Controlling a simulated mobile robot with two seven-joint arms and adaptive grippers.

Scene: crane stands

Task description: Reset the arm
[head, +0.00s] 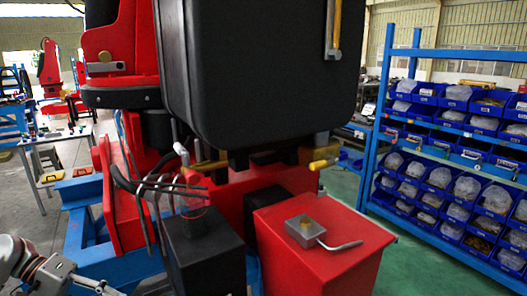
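My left arm comes in at the lower left corner, and its gripper (98,287) is only partly in view at the bottom edge, so I cannot tell whether it is open or shut. It is to the left of the crane stand and apart from the black box (205,265). My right gripper is not in view. The red crane stand carries a large black seat-like panel (260,75). A red box (345,262) at the front has a small grey metal holder (305,232) and a bent grey lever (340,245) on top.
Several thin dark bent rods and a red-tipped handle (190,175) stand above the black box. A yellow-tipped lever (322,164) sticks out at the right. A blue rack (450,130) with blue bins stands at the right. Green floor (425,265) shows between rack and stand.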

